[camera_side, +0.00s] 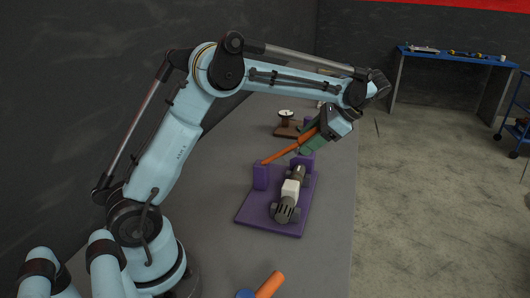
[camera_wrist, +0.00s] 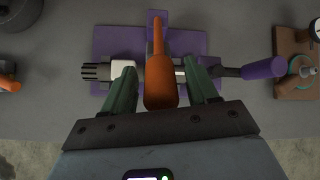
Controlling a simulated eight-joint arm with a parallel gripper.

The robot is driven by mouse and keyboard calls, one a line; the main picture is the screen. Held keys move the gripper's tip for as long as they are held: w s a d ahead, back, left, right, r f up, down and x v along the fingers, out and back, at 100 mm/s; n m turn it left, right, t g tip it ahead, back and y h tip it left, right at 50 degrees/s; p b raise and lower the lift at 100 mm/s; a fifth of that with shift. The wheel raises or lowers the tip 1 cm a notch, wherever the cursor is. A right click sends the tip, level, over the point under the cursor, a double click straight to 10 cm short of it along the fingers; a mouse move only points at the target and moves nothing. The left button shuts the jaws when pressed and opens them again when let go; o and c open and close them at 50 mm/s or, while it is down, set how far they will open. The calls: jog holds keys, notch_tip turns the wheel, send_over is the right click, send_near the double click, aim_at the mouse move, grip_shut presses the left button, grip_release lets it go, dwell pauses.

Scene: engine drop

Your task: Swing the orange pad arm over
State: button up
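The orange pad arm (camera_side: 281,153) starts at a purple post (camera_side: 260,177) on the purple base plate (camera_side: 258,221) and slants up toward my gripper (camera_side: 312,143). In the wrist view the orange arm (camera_wrist: 159,72) crosses above the engine part, its thick end nearest my wrist. My gripper (camera_wrist: 160,72) has its two green fingers on either side of that thick end, with a narrow gap showing on each side. The engine part (camera_side: 289,194), dark grey with a white block, lies on the plate.
A brown block with a gauge (camera_side: 287,121) stands farther back on the grey bench. A purple handle (camera_wrist: 263,68) points toward it in the wrist view. Another orange handle (camera_side: 270,285) lies at the near edge. The bench right of the plate is clear.

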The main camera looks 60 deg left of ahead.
jog(key=shift+w+d+r, duration=0.3)
jog(key=shift+w+r, duration=0.05)
jog(key=shift+r, duration=0.15)
jog(key=r, duration=0.6)
jog(key=shift+w+d+r, duration=0.15)
jog(key=shift+w+d, duration=0.15)
jog(key=shift+d, duration=0.05)
jog(key=shift+r, duration=1)
